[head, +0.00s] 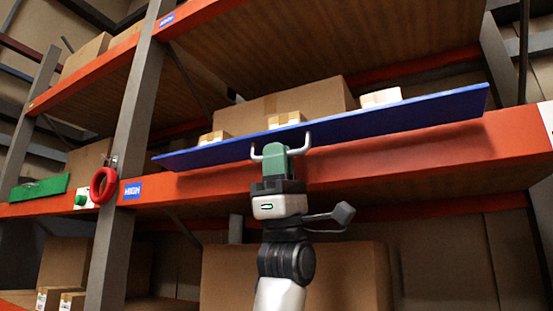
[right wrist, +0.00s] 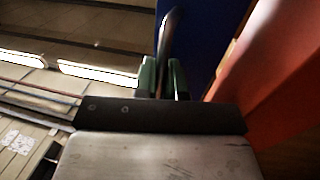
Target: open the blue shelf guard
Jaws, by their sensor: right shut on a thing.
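The blue shelf guard (head: 375,119) is a long flat panel along the front of the orange shelf beam. It is tilted outward from the shelf, with small boxes showing above its upper edge. A pale bar handle (head: 308,141) sits at its lower middle. My right gripper (head: 276,150), with green fingers, is shut on that handle. In the right wrist view the green fingers (right wrist: 163,78) close around the grey handle (right wrist: 168,40), with the blue guard (right wrist: 202,35) beside it. My left gripper is not in view.
The orange beam (head: 420,155) runs below the guard, with a grey upright (head: 128,150) at left. A red ring (head: 103,186) and a green button (head: 81,200) are on or near the upright. A green guard (head: 38,188) is farther left. Boxes (head: 320,97) stand behind the blue guard.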

